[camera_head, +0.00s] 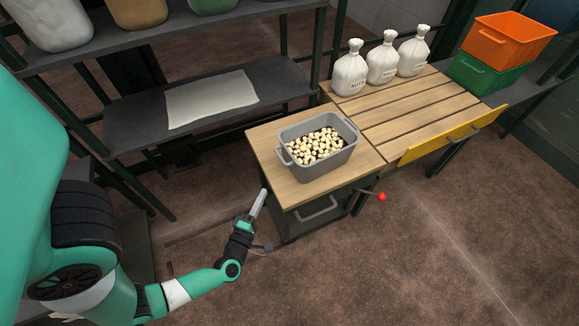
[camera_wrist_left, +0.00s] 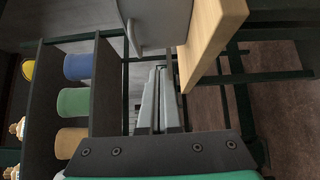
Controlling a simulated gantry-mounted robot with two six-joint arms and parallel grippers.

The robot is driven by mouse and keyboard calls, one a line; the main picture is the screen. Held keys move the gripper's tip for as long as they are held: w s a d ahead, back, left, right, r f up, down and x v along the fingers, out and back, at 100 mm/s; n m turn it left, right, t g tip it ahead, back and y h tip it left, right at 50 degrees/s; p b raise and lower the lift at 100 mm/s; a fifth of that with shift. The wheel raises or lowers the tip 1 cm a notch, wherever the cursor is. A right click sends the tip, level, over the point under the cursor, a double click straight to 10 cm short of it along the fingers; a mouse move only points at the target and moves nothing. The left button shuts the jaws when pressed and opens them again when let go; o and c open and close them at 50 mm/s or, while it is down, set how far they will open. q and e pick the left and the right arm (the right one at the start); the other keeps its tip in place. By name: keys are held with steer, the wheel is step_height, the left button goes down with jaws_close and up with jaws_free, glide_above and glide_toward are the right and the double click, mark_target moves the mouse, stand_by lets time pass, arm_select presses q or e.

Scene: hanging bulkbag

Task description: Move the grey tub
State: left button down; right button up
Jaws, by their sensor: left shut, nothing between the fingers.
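The grey tub (camera_head: 318,165) stands upright on a small wooden-topped cabinet (camera_head: 284,187), filled with pale round pieces. It has a handle at each end. My left gripper (camera_head: 259,203) is beside the cabinet's left front side, below the tub's level and apart from it. Its fingers look shut and empty. In the left wrist view, the fingers (camera_wrist_left: 158,100) lie side by side, with part of the grey tub (camera_wrist_left: 160,22) beyond them at the top, next to the wooden top's edge (camera_wrist_left: 212,38). My right gripper is in neither view.
White sacks (camera_head: 382,64) stand on the slatted table (camera_head: 420,103) to the right. An orange crate (camera_head: 507,42) sits on a green crate (camera_head: 484,74) at the far right. A dark shelf (camera_head: 240,98) holds a pale sheet at the left. A red knob (camera_head: 381,197) sticks out near the cabinet.

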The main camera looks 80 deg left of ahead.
arm_select(q)
steer(key=b, duration=0.4)
glide_toward(287, 158)
steer(key=a, duration=0.4)
steer(key=shift+s, duration=0.4)
steer(key=shift+w+a+r+p, duration=0.1)
steer(key=shift+w+a+p, duration=0.1)
steer(key=shift+w, duration=0.85)
steer(key=shift+w+a+p, duration=0.2)
steer(key=shift+w, duration=0.85)
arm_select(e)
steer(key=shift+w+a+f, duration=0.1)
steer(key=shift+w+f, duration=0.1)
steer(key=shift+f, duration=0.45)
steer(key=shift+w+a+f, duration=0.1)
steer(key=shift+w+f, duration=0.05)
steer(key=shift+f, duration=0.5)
